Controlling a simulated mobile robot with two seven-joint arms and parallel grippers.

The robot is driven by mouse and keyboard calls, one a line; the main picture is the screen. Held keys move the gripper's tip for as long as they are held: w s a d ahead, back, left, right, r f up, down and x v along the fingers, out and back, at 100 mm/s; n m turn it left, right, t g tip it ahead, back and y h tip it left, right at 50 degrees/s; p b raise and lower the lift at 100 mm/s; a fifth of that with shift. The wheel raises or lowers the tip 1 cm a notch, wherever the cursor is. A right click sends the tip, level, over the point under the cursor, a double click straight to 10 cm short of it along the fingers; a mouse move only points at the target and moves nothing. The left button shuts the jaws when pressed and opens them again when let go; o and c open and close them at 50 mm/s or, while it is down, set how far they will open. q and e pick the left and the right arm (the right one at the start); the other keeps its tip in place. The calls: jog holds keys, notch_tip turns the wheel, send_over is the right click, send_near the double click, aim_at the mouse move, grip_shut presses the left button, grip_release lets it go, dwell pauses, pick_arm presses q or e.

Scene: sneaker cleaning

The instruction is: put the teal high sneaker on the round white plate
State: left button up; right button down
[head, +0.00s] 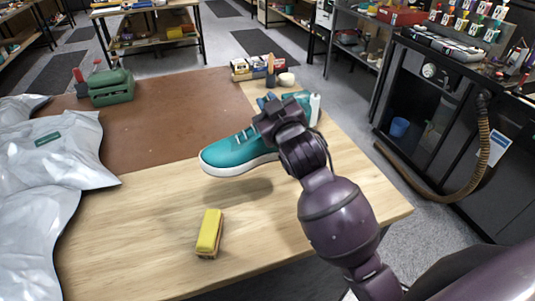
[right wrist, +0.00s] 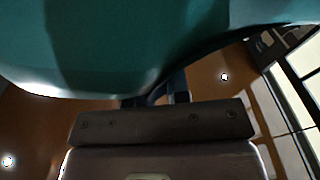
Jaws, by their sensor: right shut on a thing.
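The teal high sneaker (head: 238,152) with a white sole is in the head view, toe pointing left. My right gripper (head: 270,110) is shut on its upper rear part, and the arm hides part of the heel. A shadow lies on the wood below it, so the sneaker appears held above the table. In the right wrist view the teal sneaker (right wrist: 130,40) fills the top, close to the gripper. I see no round white plate in either view. My left gripper is not in view.
A yellow brush or block (head: 209,233) lies on the wooden table (head: 130,225) in front. Grey-white plastic bags (head: 60,160) cover the left side. The front wood is mostly clear.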

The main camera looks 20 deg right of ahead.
aim_at(272, 155)
notch_tip(272, 155, down, 9)
jog(key=shift+r+b, duration=0.15)
jog(key=shift+b, duration=0.25)
notch_tip(272, 155, down, 3)
jog(key=shift+f, duration=0.45)
jog(key=c, duration=1.1)
grip_release()
jog(key=shift+f, duration=0.1)
jog(key=shift+s, duration=0.1)
